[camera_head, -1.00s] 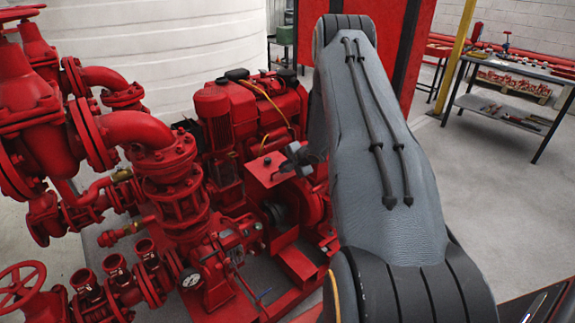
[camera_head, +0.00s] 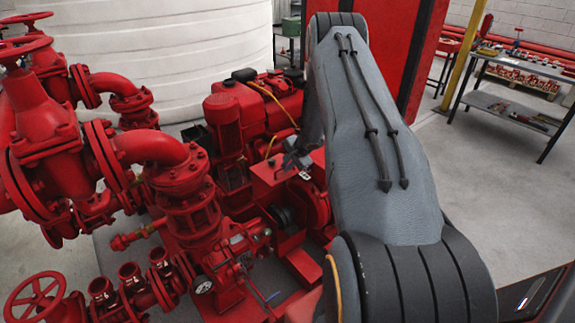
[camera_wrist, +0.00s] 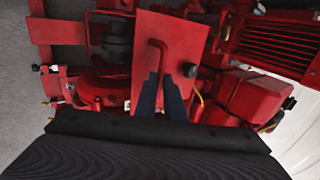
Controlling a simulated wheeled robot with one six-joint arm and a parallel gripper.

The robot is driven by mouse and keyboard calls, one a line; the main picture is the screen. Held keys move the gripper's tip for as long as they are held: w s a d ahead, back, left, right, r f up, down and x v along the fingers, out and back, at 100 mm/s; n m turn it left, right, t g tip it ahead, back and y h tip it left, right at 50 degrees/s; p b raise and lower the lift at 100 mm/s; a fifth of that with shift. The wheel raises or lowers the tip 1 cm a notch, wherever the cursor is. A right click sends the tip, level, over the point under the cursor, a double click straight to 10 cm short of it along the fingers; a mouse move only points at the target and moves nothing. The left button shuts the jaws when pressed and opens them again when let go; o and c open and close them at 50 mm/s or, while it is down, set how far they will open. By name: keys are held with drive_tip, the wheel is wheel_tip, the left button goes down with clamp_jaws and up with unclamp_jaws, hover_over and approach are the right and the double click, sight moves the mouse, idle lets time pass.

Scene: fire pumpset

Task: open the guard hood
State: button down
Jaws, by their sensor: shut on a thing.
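The guard hood (camera_head: 264,178) is a red box-like cover in the middle of the red pumpset, left of my arm in the head view. In the wrist view its flat red top (camera_wrist: 182,42) fills the upper middle. A thin, bent red handle (camera_wrist: 158,52) rises from that top. My gripper (camera_wrist: 161,82) has its two dark fingers on either side of the handle's lower end, shut on it. In the head view my gripper (camera_head: 293,161) is small at the hood's upper right edge. My arm hides the hood's right side.
Red pipes and valves (camera_head: 180,170) crowd the left. The red engine (camera_head: 245,110) stands behind the hood. A red cabinet (camera_head: 418,60) is behind my arm. A workbench (camera_head: 515,85) stands far right, with clear grey floor before it.

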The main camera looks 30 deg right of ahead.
drive_tip(key=shift+s+a+f, duration=0.1)
drive_tip(key=shift+a+f, duration=0.2)
drive_tip(key=shift+a, duration=0.2)
drive_tip(key=c, duration=1.8)
unclamp_jaws()
drive_tip(key=shift+w, duration=0.2)
drive_tip(key=shift+c, duration=0.2)
drive_tip(key=shift+d+r, duration=0.2)
drive_tip(key=shift+d, duration=0.1)
drive_tip(key=b+v, duration=0.1)
drive_tip(key=v, duration=0.6)
drive_tip(key=shift+s+r, duration=0.25)
drive_tip(key=shift+s, duration=0.05)
drive_tip(key=shift+d, duration=0.1)
